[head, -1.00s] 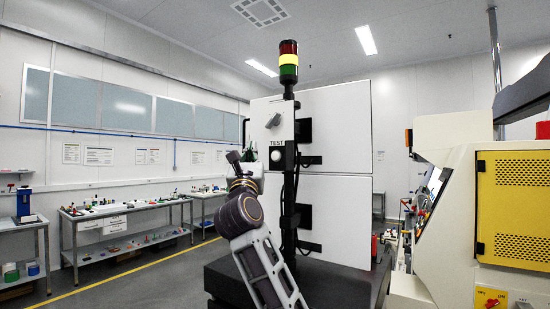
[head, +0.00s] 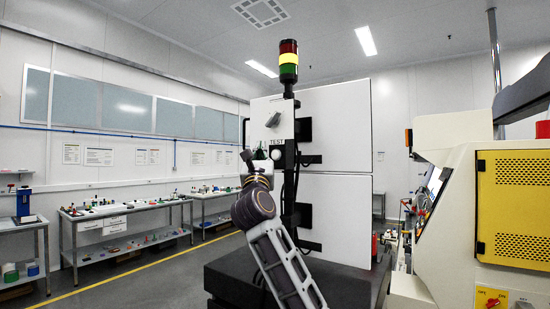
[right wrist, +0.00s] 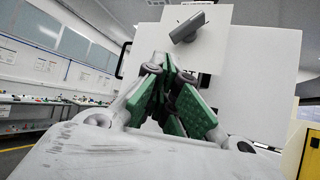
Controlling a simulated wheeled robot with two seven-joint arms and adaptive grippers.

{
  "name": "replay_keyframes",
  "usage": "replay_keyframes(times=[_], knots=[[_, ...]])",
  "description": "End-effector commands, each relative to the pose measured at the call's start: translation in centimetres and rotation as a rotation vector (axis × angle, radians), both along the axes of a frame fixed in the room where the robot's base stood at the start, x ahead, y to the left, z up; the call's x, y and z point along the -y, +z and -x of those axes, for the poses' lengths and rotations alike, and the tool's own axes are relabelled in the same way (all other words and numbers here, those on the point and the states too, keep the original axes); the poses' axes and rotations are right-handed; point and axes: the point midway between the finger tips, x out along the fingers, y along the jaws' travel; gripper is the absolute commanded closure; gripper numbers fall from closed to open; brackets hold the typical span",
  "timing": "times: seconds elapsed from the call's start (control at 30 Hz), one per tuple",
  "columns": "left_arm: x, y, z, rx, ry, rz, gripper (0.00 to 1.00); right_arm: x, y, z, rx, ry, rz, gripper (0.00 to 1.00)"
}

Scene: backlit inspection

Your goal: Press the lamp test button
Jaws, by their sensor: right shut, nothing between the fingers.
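The lamp test button (head: 276,154) is a round pale button under the word TEST on the white panel, below a grey switch knob (head: 272,119). My right gripper (head: 261,152) is shut and empty. In the head view it stands just left of the button and overlaps its edge; I cannot tell whether it touches. In the right wrist view the gripper (right wrist: 164,62) points at the panel below the knob (right wrist: 188,27), and the button is hidden behind the fingers. My left gripper is not in view.
A stack lamp (head: 288,62) with red, yellow and green sections stands above the panel. A dark post (head: 289,190) runs beside the panel, in front of the white cabinet (head: 340,130). A cream and yellow machine (head: 455,165) stands at the right. Workbenches (head: 120,212) line the left wall.

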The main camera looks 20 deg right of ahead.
Motion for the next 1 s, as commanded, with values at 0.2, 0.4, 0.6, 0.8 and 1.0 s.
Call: replay_keyframes(times=[0.2, 0.4, 0.6, 0.8, 1.0], knots=[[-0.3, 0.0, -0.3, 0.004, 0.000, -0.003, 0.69, 1.6, 0.0, -1.3, -0.003, -0.001, -0.001, 1.00], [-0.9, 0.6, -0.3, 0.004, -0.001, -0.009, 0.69, 2.8, 0.1, -2.2, -0.001, -0.001, -0.001, 1.00], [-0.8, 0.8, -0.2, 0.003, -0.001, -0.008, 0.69, 3.3, 0.0, -2.6, -0.002, -0.001, -0.001, 1.00], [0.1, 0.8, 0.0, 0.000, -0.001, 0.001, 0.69, 3.4, 0.0, -2.7, -0.001, -0.001, 0.000, 1.00], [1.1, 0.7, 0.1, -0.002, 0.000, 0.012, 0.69, 3.4, 0.0, -2.7, -0.001, -0.001, 0.000, 1.00]])
